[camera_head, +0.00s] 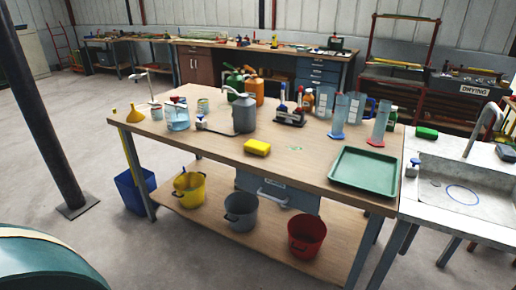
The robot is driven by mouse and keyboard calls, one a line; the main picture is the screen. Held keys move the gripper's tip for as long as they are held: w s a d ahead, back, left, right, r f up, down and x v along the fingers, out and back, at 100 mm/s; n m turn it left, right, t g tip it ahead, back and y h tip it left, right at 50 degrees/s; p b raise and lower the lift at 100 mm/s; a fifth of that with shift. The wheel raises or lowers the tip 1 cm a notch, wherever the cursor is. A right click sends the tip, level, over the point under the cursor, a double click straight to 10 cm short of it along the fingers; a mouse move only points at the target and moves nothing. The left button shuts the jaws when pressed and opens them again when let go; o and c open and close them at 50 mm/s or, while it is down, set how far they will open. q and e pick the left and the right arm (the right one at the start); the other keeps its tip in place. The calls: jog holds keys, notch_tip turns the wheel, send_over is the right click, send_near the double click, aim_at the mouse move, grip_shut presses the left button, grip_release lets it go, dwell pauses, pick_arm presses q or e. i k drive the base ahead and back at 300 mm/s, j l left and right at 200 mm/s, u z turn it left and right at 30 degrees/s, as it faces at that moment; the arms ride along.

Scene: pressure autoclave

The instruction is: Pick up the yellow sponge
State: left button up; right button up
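The yellow sponge (257,147) lies flat on the wooden workbench (222,148), near the middle of its front edge. Nothing touches it and its top is fully visible. It sits in front of a grey metal can and to the left of the green tray. Neither of my grippers shows in the head view.
A green tray (362,183) lies on the bench's right end. Behind the sponge stand a grey can (244,114), bottles and cylinders. Buckets, one of them red (307,234), stand on the lower shelf. A sink (462,192) adjoins at right. A dark post (40,110) rises at left.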

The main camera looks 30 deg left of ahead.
aim_at(257, 147)
jog(key=i+j+z, duration=0.2)
jog(key=j, duration=0.25)
jog(key=i+j+z, duration=0.2)
jog(key=j, duration=0.3)
jog(key=j+z, duration=0.2)
jog(key=j, duration=0.25)
jog(key=j+z, duration=0.15)
jog(key=j, duration=0.35)
jog(key=i, duration=0.05)
